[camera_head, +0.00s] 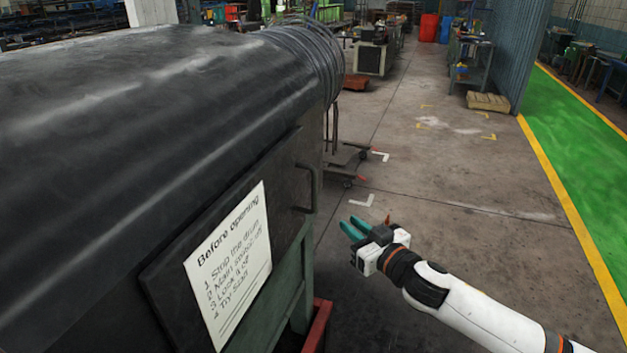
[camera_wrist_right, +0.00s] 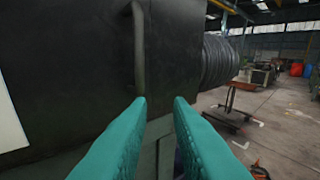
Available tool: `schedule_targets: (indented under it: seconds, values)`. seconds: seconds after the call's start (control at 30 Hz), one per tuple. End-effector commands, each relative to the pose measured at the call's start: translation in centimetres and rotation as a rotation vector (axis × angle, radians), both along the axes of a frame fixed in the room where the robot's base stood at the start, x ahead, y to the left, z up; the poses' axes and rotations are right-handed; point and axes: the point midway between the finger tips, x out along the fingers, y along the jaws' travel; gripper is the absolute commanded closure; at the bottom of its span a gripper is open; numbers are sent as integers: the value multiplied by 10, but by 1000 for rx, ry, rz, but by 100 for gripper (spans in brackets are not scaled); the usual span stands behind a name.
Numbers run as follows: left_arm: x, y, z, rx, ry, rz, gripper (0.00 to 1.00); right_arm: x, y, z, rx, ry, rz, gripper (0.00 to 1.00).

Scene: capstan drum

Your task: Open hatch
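The hatch (camera_head: 285,188) is a dark flat panel on the side of the large black drum housing (camera_head: 150,110). A vertical bar handle (camera_head: 308,190) stands near its right edge. In the right wrist view the handle (camera_wrist_right: 139,50) is above and slightly left of the fingers. My right gripper (camera_head: 352,228) has teal fingers, which point toward the housing and are apart with nothing between them. It is to the right of the handle and a little lower, not touching it. The right wrist view shows the fingers (camera_wrist_right: 159,105) open. My left gripper is not in view.
A white "Before opening" notice (camera_head: 230,262) is on the hatch. Coiled cable (camera_head: 318,55) wraps the drum's far end. A low wheeled cart (camera_head: 345,160) stands behind the handle. A red base rail (camera_head: 318,325) lies below. The floor on the right is mostly clear.

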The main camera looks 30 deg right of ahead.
Motion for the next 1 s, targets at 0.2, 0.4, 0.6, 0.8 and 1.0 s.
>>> schedule_targets:
  seconds: [0.2, 0.4, 0.6, 0.8, 1.0]
  values:
    - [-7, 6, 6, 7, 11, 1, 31, -5, 22, 43, 20, -61, 55, 81]
    - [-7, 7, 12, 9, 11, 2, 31, 15, 24, 46, 21, -65, 54, 81]
    - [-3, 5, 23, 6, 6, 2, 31, 49, 29, 47, 21, -64, 53, 81]
    - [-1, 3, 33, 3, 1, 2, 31, 82, 34, 45, 20, -63, 53, 81]
    - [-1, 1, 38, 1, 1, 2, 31, 104, 37, 43, 21, -61, 53, 81]
